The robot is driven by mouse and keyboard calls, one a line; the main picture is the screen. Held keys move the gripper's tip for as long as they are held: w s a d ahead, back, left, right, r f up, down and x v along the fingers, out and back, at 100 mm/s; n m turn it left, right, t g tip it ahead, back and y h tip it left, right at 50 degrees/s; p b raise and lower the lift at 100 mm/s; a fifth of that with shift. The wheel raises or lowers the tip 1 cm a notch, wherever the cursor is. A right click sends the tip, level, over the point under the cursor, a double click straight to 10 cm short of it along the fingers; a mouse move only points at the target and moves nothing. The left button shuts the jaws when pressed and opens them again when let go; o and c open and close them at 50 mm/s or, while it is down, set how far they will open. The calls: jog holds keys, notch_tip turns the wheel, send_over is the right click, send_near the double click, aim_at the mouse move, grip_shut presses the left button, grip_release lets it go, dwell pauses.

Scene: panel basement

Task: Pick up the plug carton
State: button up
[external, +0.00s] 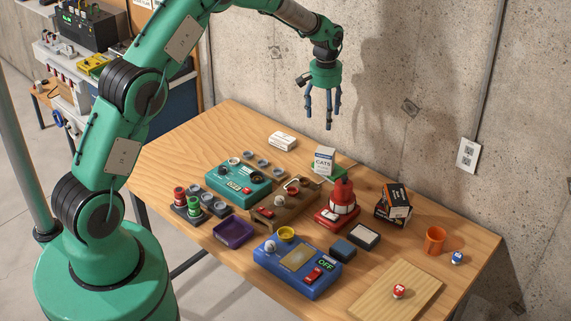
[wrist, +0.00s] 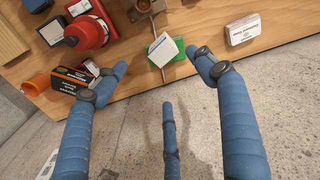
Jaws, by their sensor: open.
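Three cartons are in view, and I cannot read which is the plug carton. A black and orange carton (external: 394,205) stands right of the red device; in the wrist view it (wrist: 70,79) is at the left, partly behind a finger. An upright white carton with a blue label (external: 324,159) is by a green pad; it also shows in the wrist view (wrist: 163,50). A low white carton (external: 283,141) lies at the table's back; the wrist view shows it (wrist: 243,29) upper right. My gripper (external: 325,112) is open and empty, well above the table's back edge.
The wooden table (external: 170,150) holds a teal panel box (external: 239,180), a blue panel box (external: 297,267), a red device (external: 341,203) and an orange cup (external: 433,241). A concrete wall (external: 410,70) stands close behind. The table's far left corner is clear.

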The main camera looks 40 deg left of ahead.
send_over(325, 150)
notch_tip(325, 150, down, 4)
jog(key=shift+d+f+p, duration=0.2)
jog(key=shift+d+p, duration=0.1)
jog(key=shift+p, duration=0.05)
jog(key=shift+f+p, duration=0.55)
jog(key=shift+f, duration=3.75)
jog(key=shift+f, duration=0.1)
jog(key=shift+a+f+p, duration=0.2)
jog(key=shift+f+p, duration=0.5)
jog(key=shift+f, duration=1.8)
jog(key=shift+c, duration=0.3)
